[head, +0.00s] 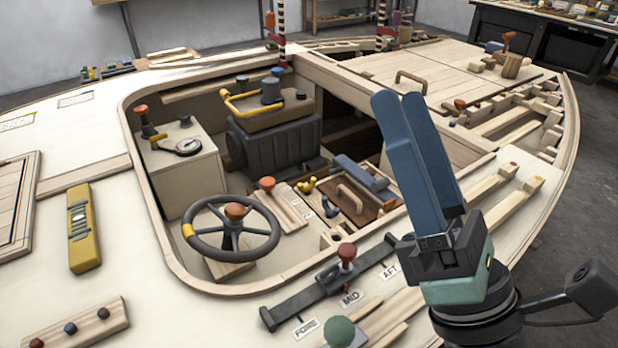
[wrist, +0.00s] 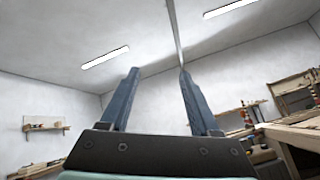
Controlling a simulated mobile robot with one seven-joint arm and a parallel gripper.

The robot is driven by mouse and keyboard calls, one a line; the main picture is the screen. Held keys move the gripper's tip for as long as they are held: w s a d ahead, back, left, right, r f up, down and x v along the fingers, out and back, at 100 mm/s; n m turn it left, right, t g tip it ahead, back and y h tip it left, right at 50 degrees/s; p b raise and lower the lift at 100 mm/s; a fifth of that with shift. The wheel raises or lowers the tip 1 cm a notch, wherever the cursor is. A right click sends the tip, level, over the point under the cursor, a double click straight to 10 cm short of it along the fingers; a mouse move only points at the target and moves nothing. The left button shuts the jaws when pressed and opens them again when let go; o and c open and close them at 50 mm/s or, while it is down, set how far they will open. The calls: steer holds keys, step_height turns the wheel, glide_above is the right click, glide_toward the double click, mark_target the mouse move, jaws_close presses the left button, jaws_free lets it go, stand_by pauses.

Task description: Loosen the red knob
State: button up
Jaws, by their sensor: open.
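A dark red knob (head: 347,252) stands on the carriage of a black slide rail (head: 300,303) on the near deck, close to the MID label (head: 351,298). FORE (head: 306,328) and AFT (head: 390,271) labels lie beside the rail. My gripper (head: 398,97) is raised at the right, its blue fingers pointing up, apart from the knob and above and to the right of it in the head view. In the wrist view my gripper (wrist: 158,75) is open and empty, facing the wall and ceiling. The knob does not show in the wrist view.
A black steering wheel (head: 272,243) with an orange-red hub is left of the rail. A green knob (head: 340,331) stands at the near edge. A yellow level (head: 82,229) lies on the left deck. An open cockpit holds a dark engine (head: 275,140).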

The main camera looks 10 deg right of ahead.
step_height(320, 180, down, 13)
steer(key=d+n+g+h, duration=0.2)
steer(key=n+g, duration=0.2)
steer(key=g, duration=0.1)
steer(key=n+g, duration=0.2)
steer(key=g, duration=0.2)
glide_toward(342, 244)
steer(key=shift+s+d, duration=0.15)
steer(key=shift+s, duration=0.2)
steer(key=shift+f, duration=0.35)
steer(key=b+x, duration=0.1)
steer(key=x, duration=1.2)
steer(key=shift+d, duration=0.1)
jaws_close()
